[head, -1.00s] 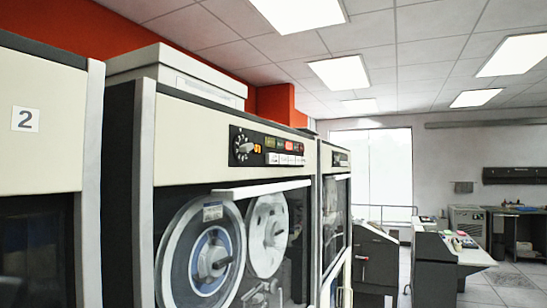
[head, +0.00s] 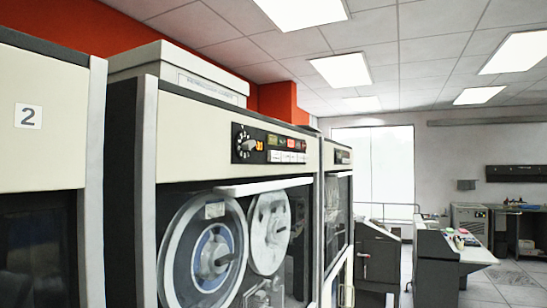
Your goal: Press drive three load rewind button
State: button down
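The button labels are too small to read, so I cannot tell which is load rewind. Two tape reels (head: 205,252) sit behind the window below the panel. My gripper is not in view.
Another drive (head: 337,200) stands farther right along the row. Beyond are a dark grey machine (head: 378,255), a console desk (head: 437,258) and a bright window (head: 372,170). Open floor (head: 510,285) shows at the lower right.

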aim_at(272, 156)
jog(key=z, duration=0.75)
jog(key=k, duration=1.15)
jog(key=u, duration=0.6)
jog(key=i, duration=1)
